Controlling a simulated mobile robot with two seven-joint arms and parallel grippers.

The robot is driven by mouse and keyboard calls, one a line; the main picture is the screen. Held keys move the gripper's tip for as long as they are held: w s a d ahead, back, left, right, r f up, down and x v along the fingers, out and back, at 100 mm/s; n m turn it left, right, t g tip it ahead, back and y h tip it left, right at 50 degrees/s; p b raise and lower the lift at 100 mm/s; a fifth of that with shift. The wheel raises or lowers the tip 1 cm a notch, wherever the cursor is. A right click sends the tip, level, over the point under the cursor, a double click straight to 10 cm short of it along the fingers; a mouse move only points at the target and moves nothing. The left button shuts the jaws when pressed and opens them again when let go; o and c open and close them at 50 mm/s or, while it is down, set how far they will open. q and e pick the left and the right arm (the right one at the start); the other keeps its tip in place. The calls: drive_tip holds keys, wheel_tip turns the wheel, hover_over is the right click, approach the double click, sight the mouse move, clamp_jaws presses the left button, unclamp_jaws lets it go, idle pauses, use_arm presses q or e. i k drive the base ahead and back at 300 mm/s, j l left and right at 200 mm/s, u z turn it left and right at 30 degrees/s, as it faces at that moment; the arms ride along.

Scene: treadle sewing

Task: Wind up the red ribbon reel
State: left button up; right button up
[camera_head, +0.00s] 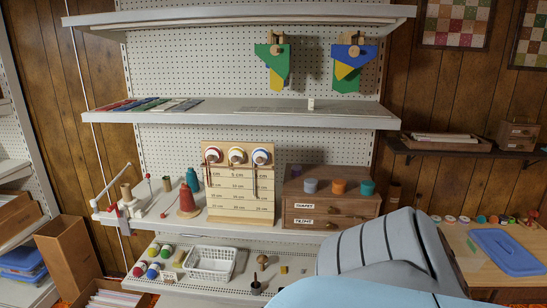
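A light wooden board (240,190) with printed centimetre marks stands on the middle shelf. Three ribbon reels with pale faces sit along its top: a left reel (213,155), a middle reel (236,156) and a right reel (260,157). They are too small to tell surely which one carries red ribbon. A dark reddish strip (208,176) hangs below the left reel, and a dark strip (256,182) hangs below the right reel. Neither of my grippers is in view; a grey striped arm link of mine fills the lower right.
A white basket (210,263) sits on the lower shelf. An upper shelf (240,111) overhangs the board.

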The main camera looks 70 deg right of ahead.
sight(213, 154)
drive_tip(key=z, duration=2)
